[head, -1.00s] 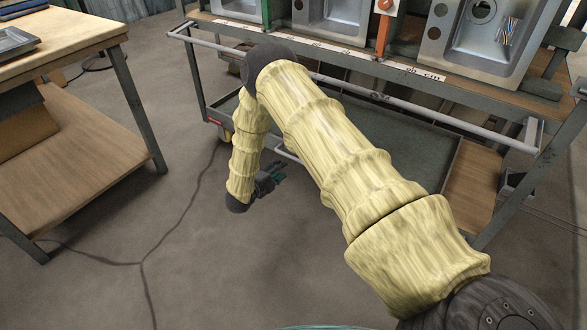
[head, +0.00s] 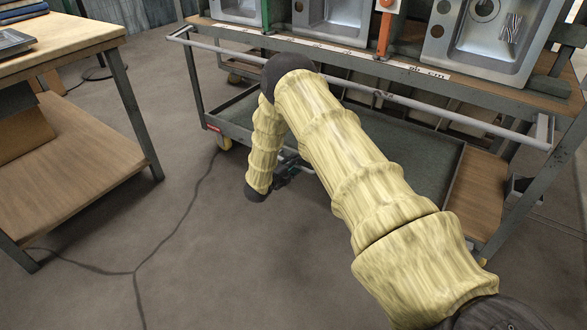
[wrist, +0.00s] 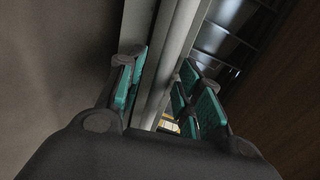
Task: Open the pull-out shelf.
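The pull-out shelf (head: 400,150) is a dark grey-green tray with a raised metal rim, low in the sink rack. A light handle bar shows at its front edge, partly hidden by my arm. My gripper (head: 289,172) is low at the shelf's front, close to this handle. In the wrist view my gripper (wrist: 168,95) has its green-padded fingers apart, with a grey bar (wrist: 170,60) running between them. I cannot tell whether either pad touches the bar.
The rack (head: 195,85) carries several metal sinks above, with a long grey rail (head: 400,98) along its front. A wooden workbench (head: 60,45) with a lower shelf stands at the left.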

